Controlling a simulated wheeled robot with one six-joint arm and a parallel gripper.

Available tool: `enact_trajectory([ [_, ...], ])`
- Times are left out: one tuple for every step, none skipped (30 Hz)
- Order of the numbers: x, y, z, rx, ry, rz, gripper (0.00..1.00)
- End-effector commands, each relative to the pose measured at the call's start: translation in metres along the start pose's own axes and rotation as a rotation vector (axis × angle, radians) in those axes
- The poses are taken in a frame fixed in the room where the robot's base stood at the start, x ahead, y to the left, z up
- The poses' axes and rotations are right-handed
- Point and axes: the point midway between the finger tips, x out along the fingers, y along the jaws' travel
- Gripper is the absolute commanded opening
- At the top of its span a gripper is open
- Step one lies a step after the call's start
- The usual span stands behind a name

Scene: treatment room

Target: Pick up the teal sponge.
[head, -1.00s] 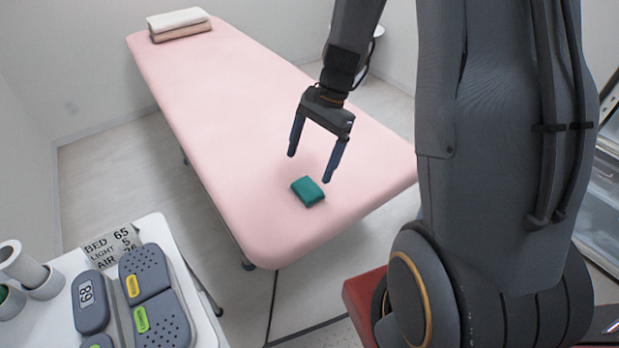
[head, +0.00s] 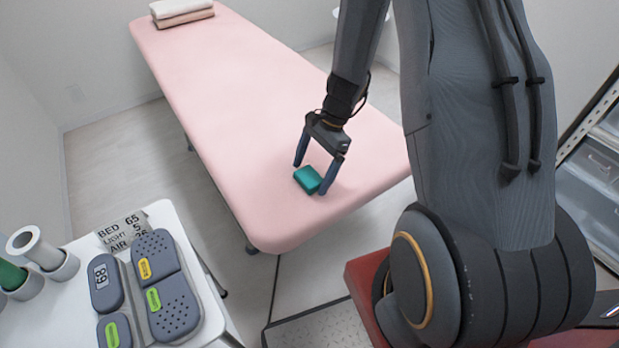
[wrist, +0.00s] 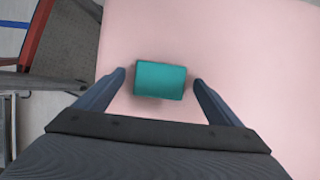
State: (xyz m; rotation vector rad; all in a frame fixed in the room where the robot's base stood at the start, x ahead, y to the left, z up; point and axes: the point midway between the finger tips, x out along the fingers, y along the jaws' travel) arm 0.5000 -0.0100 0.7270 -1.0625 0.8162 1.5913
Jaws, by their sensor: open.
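The teal sponge (head: 308,179) lies on the pink treatment bed (head: 240,110), near its front end. My gripper (head: 309,179) is open and lowered over the sponge, with one finger on each side of it. In the wrist view the sponge (wrist: 160,80) sits between the two fingertips of my gripper (wrist: 160,82), with a small gap on both sides. I cannot tell whether the fingertips touch the bed.
Folded towels (head: 182,12) lie at the far end of the bed. A white side table (head: 215,325) at front left holds grey control pads (head: 165,285), a label sheet and rolls in holders. A red-edged step or stool (head: 365,275) stands at my base. The bed around the sponge is clear.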

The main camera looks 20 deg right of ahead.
Motion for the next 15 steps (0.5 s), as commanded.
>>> enact_trajectory([
  [0.0013,0.0000,0.0001,0.000,0.000,0.000,0.88],
  [0.0016,0.0000,0.0001,0.000,0.000,0.000,0.88],
  [0.0016,-0.0001,0.0000,0.000,0.000,0.000,0.88],
  [0.0015,-0.0002,0.0000,0.000,0.000,0.000,0.88],
  [0.0014,-0.0002,0.0000,0.000,0.000,0.000,0.88],
  [0.0013,-0.0001,0.0000,0.000,0.000,0.000,0.88],
  [0.0013,-0.0001,0.0000,0.000,0.000,0.000,0.88],
  [0.0013,-0.0001,0.0000,0.000,0.000,0.000,0.83],
  [0.0012,-0.0001,0.0000,0.000,0.000,0.000,0.76],
  [0.0012,-0.0001,-0.0001,0.000,0.000,0.000,0.71],
  [0.0011,-0.0001,-0.0001,0.000,0.000,0.000,0.66],
  [0.0011,-0.0001,-0.0001,0.000,0.000,0.000,0.60],
  [0.0011,-0.0001,-0.0001,0.000,0.000,0.000,0.55],
  [0.0011,-0.0001,-0.0001,0.000,0.000,0.000,0.49],
  [0.0010,-0.0001,-0.0001,0.000,0.000,0.000,0.44],
])
